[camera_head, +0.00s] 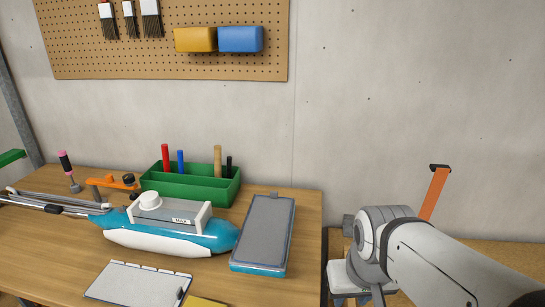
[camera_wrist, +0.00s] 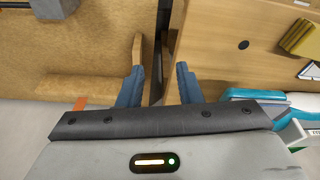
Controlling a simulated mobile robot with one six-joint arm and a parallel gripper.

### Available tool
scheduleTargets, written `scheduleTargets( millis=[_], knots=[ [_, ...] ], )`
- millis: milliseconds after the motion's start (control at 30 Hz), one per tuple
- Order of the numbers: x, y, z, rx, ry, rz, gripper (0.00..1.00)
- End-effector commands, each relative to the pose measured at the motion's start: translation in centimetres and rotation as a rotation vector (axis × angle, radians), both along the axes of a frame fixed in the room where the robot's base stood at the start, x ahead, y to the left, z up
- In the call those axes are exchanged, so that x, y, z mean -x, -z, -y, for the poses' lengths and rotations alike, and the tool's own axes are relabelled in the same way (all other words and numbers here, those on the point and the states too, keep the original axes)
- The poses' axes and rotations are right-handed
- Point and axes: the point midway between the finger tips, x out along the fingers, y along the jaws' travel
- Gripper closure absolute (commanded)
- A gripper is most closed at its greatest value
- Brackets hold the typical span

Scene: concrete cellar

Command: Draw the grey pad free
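The grey pad (camera_head: 268,218) lies flat in a shallow blue case (camera_head: 257,268) near the right edge of the wooden table. A small grey tab shows at its far end. In the wrist view the case's blue edge and a grey strip show at the right (camera_wrist: 258,94), partly hidden by my gripper body. My gripper (camera_wrist: 158,85) is open, its two blue fingers apart with nothing between them. It is over the gap beside the table's right edge, to the right of the pad and not touching it.
A blue-and-white boat-shaped thing (camera_head: 165,238) stands close left of the case. Behind are a green caddy (camera_head: 190,188) with upright tools and an orange tool (camera_head: 115,182). A white panel (camera_head: 130,281) lies in front. A concrete wall (camera_head: 410,110) closes the back.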

Motion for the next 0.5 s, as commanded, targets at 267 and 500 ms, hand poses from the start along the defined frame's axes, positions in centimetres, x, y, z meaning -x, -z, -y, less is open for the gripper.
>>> scheduleTargets(
  millis=[267, 500],
  knots=[
    [-7.7, -5.4, -0.7, 0.046, -0.271, -0.048, 0.68],
    [-18.5, -9.4, -3.9, 0.102, -0.657, -0.110, 0.68]
  ],
)
